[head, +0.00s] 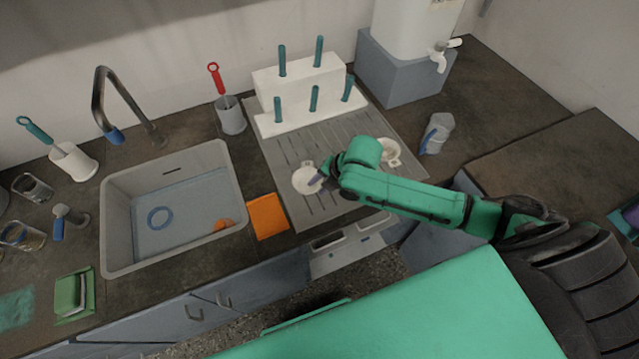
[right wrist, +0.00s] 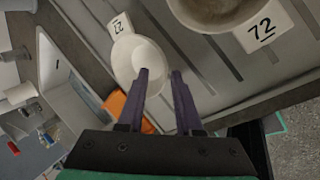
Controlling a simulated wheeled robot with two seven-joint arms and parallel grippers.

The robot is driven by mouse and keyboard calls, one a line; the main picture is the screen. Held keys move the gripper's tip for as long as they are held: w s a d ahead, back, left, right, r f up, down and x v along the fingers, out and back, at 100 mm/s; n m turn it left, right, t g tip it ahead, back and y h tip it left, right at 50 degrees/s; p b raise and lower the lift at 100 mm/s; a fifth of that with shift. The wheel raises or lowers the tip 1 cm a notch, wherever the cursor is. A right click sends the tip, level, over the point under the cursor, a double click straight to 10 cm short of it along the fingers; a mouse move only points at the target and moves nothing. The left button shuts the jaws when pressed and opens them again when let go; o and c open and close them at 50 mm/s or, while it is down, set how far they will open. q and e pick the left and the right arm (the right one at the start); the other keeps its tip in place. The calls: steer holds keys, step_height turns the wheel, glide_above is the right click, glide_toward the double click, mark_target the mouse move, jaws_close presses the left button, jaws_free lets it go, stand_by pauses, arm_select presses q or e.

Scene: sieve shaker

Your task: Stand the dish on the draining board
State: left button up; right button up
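A white round dish (head: 306,181) with a numbered tag lies on the grooved grey draining board (head: 291,205). It also shows in the right wrist view (right wrist: 125,60). A second dish (head: 388,147), tagged 72 in the right wrist view (right wrist: 215,12), lies farther right on the board, partly behind my right arm. My right gripper (right wrist: 160,72) is open, its two purple fingers apart. One finger overlaps the first dish and its right rim lies between the fingertips in that view; I cannot tell whether they touch. My left gripper is not in view.
A white stepped block with teal pegs (head: 300,92) stands at the back of the board. The sink (head: 122,240) is to the left, with an orange cloth (head: 267,216) between. A grey cup (head: 436,133) and a water container (head: 412,28) stand right.

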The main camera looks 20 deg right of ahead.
steer(key=shift+r, duration=0.2)
steer(key=v, duration=1.1)
steer(key=shift+r, duration=0.4)
steer(key=shift+s+d, duration=0.1)
